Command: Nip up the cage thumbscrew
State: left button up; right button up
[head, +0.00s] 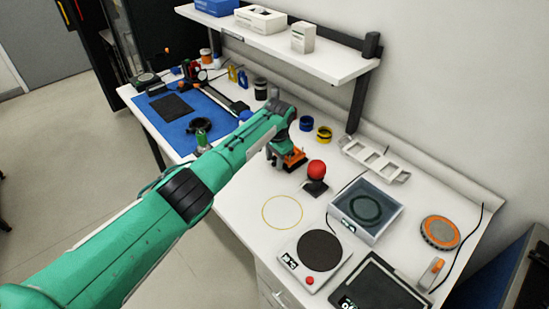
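My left arm crosses the view from the lower left. Its gripper (290,161), with orange at the finger end, hangs low over the white bench, just left of a red ball on a dark base (317,169). The fingers are small and partly hidden, so I cannot tell if they are open or hold anything. I cannot make out the cage thumbscrew. A black ring-shaped part (199,127) and a long dark bar (229,100) lie at the blue mat (156,117). My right gripper is out of view.
A shallow grey box (366,208), a round-plate device (319,250) and a dark flat panel (378,289) fill the right front. A white slotted rack (374,158) stands near the wall. A shelf (279,50) overhangs the back. The yellow circle area (282,196) is clear.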

pick_arm(q)
jog(key=shift+f, duration=0.3)
grip_shut()
jog(key=shift+s+r+p, duration=0.1)
jog(key=shift+r+p, duration=0.05)
jog(key=shift+p, duration=0.45)
jog(key=shift+s+d+t+y+p, duration=0.2)
jog(key=shift+t+y+p, duration=0.45)
jog(key=shift+p, duration=0.25)
jog(key=shift+d+t+y+p, duration=0.1)
jog(key=shift+t+y+p, duration=0.3)
jog(key=shift+t+y, duration=0.15)
jog(key=shift+s+d+f+t+y, duration=0.1)
jog(key=shift+f+t+y, duration=0.25)
jog(key=shift+t+y, duration=0.35)
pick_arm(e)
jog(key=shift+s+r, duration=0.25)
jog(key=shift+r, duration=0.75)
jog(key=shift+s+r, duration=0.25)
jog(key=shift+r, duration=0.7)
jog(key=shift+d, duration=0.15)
